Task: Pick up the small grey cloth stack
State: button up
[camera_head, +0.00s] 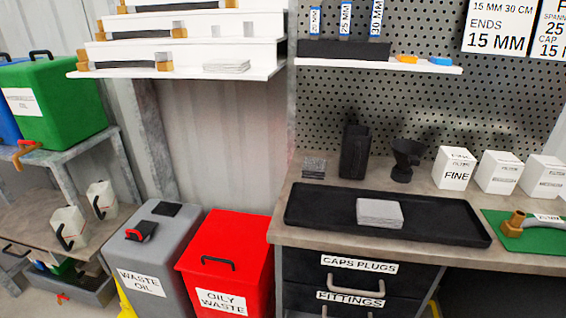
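A pale, thin stack (227,66) lies on the lowest white shelf at the upper left. My gripper is not in view, and nothing touches these stacks.
Behind the tray stand a black jug (355,152), a black funnel (404,160) and white boxes (455,168). A green mat (525,236) with a brass fitting lies to the right. A red bin (225,262) and a grey bin (160,250) stand left of the bench.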

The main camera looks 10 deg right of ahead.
aim_at(370, 212)
jog(key=k+j+z, duration=0.1)
jog(key=k+j, duration=0.3)
jog(key=i+l+z, duration=0.2)
jog(key=i, duration=0.3)
jog(key=i+l+z, duration=0.2)
jog(key=i, duration=0.3)
jog(key=l+z, duration=0.2)
jog(key=i+j+u, duration=0.15)
jog(key=k+l, duration=0.05)
